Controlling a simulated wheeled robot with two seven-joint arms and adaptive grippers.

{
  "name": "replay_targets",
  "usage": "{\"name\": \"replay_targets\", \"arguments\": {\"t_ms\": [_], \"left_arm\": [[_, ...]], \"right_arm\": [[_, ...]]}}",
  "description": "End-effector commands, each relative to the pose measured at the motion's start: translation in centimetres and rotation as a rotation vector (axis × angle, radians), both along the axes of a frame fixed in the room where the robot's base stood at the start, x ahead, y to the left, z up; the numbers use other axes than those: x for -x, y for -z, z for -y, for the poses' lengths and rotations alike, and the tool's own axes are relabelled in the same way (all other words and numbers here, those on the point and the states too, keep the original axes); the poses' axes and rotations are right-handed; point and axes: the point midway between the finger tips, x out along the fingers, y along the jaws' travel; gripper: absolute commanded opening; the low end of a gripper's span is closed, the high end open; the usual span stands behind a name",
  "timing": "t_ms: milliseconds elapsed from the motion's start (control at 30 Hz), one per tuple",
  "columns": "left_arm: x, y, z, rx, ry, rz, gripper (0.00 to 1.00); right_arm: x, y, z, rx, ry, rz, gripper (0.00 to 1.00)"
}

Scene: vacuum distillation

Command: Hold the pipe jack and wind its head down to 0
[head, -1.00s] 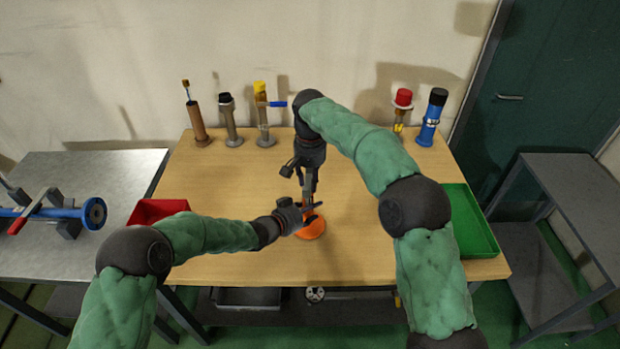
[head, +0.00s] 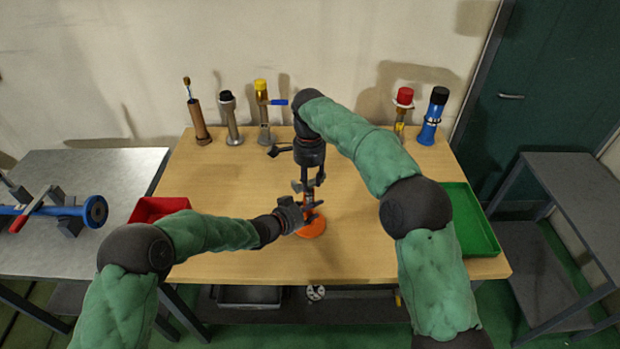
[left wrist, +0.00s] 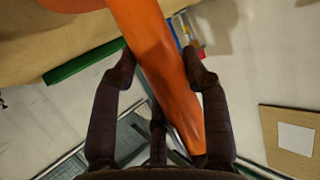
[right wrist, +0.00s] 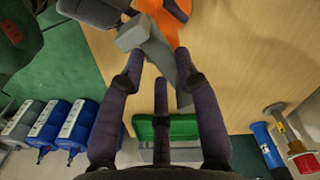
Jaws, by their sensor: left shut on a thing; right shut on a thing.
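The pipe jack stands upright on its orange base (head: 313,229) near the middle of the wooden table. Its orange body (left wrist: 160,55) runs between the fingers of my left gripper (left wrist: 160,62), which is shut on it. In the head view the left gripper (head: 304,212) hides part of the body from the left. The grey head (right wrist: 160,50) is at the top of the jack. My right gripper (right wrist: 161,68) comes from above and is shut on the head; in the head view the right gripper (head: 308,184) sits just over the left one. No scale reading is legible.
A red tray (head: 158,209) stands at the table's left edge and a green tray (head: 470,222) at its right. Several tools line the back, including a blue one (head: 431,118) and a red-topped one (head: 402,99).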

Motion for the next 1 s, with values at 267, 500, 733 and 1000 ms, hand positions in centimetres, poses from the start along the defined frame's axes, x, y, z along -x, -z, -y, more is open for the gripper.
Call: {"name": "replay_targets", "arguments": {"t_ms": [267,500,733,1000], "left_arm": [[0.56,1.03,0.05,-0.006,0.001,-0.023,0.0],[0.58,1.07,0.04,-0.006,0.002,-0.023,0.0],[0.59,1.07,0.05,-0.006,0.002,-0.023,0.0],[0.59,1.06,0.04,-0.006,0.002,-0.023,0.0]], "right_arm": [[-0.28,-1.13,-0.05,-0.01,0.244,0.019,0.0],[-0.28,-1.14,-0.11,-0.01,0.396,0.02,0.0],[-0.28,-1.13,-0.14,-0.01,0.477,0.02,0.0],[-0.28,-1.12,-0.14,-0.011,0.506,0.019,0.0]]}}
